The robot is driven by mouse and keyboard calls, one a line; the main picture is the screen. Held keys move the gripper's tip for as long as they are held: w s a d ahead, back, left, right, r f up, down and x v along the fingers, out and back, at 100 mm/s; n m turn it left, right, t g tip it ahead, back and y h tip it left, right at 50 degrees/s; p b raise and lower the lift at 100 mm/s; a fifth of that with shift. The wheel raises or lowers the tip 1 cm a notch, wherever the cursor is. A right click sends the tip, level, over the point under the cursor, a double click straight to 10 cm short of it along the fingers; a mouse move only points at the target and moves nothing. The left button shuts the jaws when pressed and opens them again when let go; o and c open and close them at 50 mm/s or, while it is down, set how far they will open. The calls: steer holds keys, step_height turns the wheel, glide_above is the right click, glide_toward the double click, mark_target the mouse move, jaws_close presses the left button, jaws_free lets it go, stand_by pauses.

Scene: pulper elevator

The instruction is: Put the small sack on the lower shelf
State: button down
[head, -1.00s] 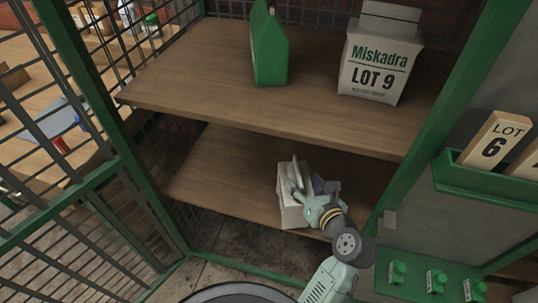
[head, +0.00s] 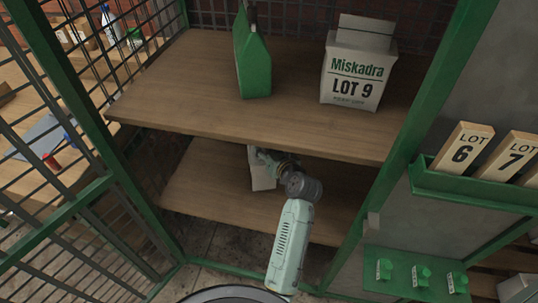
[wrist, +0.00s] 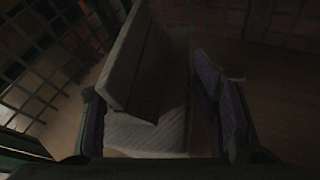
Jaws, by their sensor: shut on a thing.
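The small sack (head: 261,172) is pale, with a folded top. It is inside the lower bay, over the lower shelf (head: 205,190), partly hidden by my gripper and the upper board. My gripper (head: 265,158) is shut on it. In the wrist view the small sack (wrist: 145,132) is between the two dark fingers, its top flap tilted. The lower shelf is dim there. I cannot tell whether the sack's base touches the board.
The upper shelf (head: 190,90) hangs close above my gripper. On it stand a green container (head: 253,65) and a larger white sack marked Miskadra LOT 9 (head: 355,75). Green posts and mesh (head: 75,110) bound the left. Lot signs (head: 460,150) are at right. The lower shelf is clear at left.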

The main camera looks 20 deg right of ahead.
steer(key=shift+f, duration=1.45)
steer(key=c, duration=0.6)
jaws_free()
steer(key=shift+s+f, duration=0.1)
steer(key=b+v, duration=0.1)
steer(key=v, duration=1.1)
